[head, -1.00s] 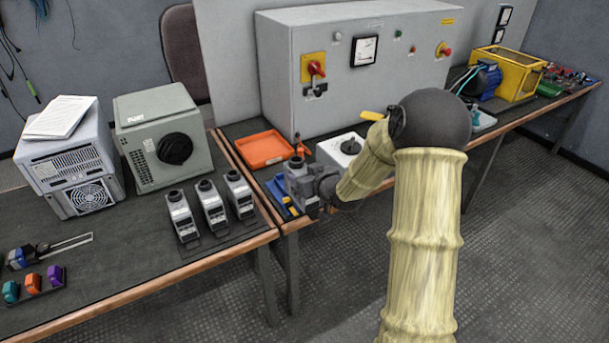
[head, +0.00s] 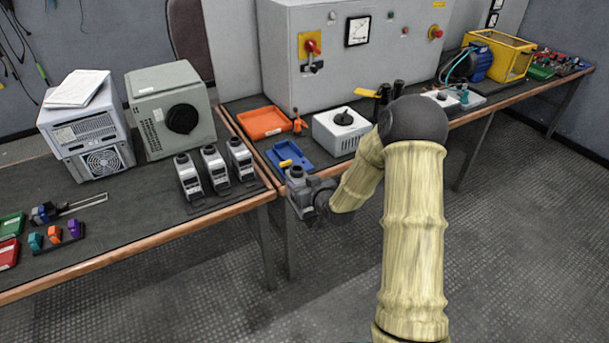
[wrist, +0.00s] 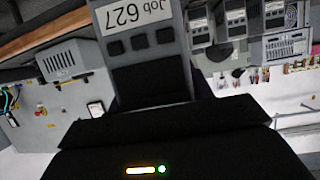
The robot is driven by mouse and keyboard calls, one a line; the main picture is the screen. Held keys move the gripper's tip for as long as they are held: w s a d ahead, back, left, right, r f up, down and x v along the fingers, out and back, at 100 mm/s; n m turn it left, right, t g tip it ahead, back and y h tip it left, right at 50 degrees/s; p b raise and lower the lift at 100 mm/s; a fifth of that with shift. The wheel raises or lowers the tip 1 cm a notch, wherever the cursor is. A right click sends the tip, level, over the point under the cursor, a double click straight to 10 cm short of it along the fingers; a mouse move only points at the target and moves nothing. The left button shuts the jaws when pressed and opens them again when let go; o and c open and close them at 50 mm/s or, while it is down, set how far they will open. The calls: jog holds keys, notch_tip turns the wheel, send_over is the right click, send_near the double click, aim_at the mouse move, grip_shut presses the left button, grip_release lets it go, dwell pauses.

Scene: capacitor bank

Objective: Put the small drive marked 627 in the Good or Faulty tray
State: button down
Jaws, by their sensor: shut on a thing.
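The small drive marked "Job 627" (wrist: 145,60) is grey with a pale label, which reads upside down in the wrist view. My gripper (wrist: 165,120) is shut on it. In the head view the drive (head: 296,178) is in my gripper (head: 313,196), just off the front edge of the right bench; its label cannot be read there. A green tray (head: 11,226) and a red tray (head: 8,254) lie at the far left of the left bench, partly cut off by the picture edge. I cannot read any Good or Faulty marking.
Three similar drives (head: 216,168) stand on the left bench (head: 130,222). Coloured small parts (head: 55,235) lie near the red tray. A blue tray (head: 290,158) with a yellow item, an orange tray (head: 262,123) and a white box (head: 341,130) are on the right bench.

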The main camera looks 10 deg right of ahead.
jog(key=s+f+m+h, duration=0.1)
jog(key=s+f, duration=0.2)
jog(key=f, duration=0.4)
jog(key=s+f+m+h, duration=0.1)
jog(key=s+f, duration=0.3)
jog(key=f, duration=0.4)
jog(key=shift+d+f+m+h, duration=0.3)
jog(key=shift+d+m+h, duration=0.15)
jog(key=shift+h, duration=0.35)
jog(key=shift+a, duration=0.1)
